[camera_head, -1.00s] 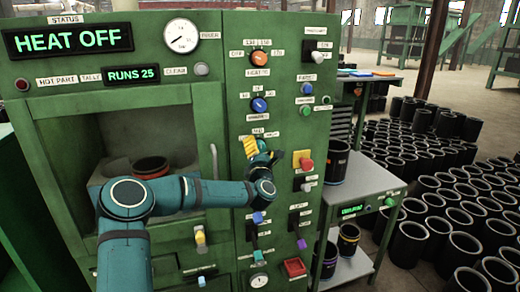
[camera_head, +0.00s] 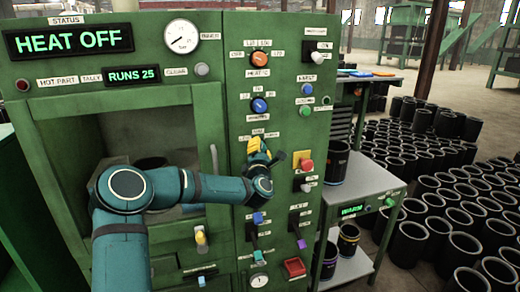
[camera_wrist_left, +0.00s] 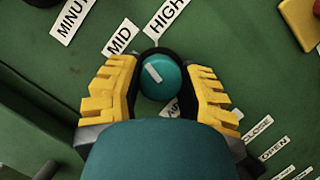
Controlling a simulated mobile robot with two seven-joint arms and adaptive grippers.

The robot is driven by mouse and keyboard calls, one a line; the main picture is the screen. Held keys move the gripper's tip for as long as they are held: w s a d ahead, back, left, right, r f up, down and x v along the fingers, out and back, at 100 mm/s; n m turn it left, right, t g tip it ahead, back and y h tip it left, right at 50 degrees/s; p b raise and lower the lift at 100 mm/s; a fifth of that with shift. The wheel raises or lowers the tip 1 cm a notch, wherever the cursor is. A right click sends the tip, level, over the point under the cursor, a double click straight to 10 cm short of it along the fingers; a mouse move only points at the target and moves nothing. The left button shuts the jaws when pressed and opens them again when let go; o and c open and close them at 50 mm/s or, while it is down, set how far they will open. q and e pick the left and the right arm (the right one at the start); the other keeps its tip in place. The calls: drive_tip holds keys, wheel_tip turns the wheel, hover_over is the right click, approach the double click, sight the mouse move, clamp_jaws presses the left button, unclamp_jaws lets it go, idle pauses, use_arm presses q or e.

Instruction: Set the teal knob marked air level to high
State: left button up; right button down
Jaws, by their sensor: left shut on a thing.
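The teal knob (camera_wrist_left: 160,78) is on the green panel in the left wrist view. Its white mark points up and left, roughly toward the MID label (camera_wrist_left: 120,40); the HIGH label (camera_wrist_left: 165,18) is to the right of that. My left gripper (camera_wrist_left: 158,92) has its yellow fingers on either side of the knob and is shut on it. In the head view my left gripper (camera_head: 259,149) reaches the panel and hides the knob. My right gripper is not in view.
A red button (camera_head: 306,165) on a yellow plate is just right of the gripper. An orange knob (camera_head: 259,58) and a blue knob (camera_head: 259,105) are above it. A side table (camera_head: 365,181) stands right, with many black sleeves (camera_head: 455,190) beyond.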

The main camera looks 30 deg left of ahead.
use_arm(q)
drive_tip(key=m, duration=0.2)
drive_tip(key=m+h, duration=0.1)
drive_tip(key=shift+r+m+g+p, duration=0.3)
drive_tip(key=shift+m, duration=0.1)
drive_tip(key=shift+m+g+h+p, duration=0.4)
drive_tip(key=shift+m+h, duration=0.1)
drive_tip(key=shift+m, duration=0.9)
drive_tip(key=o, duration=1.2)
drive_tip(key=shift+w+f, duration=0.1)
drive_tip(key=shift+f, duration=0.05)
drive_tip(key=v, duration=1.2)
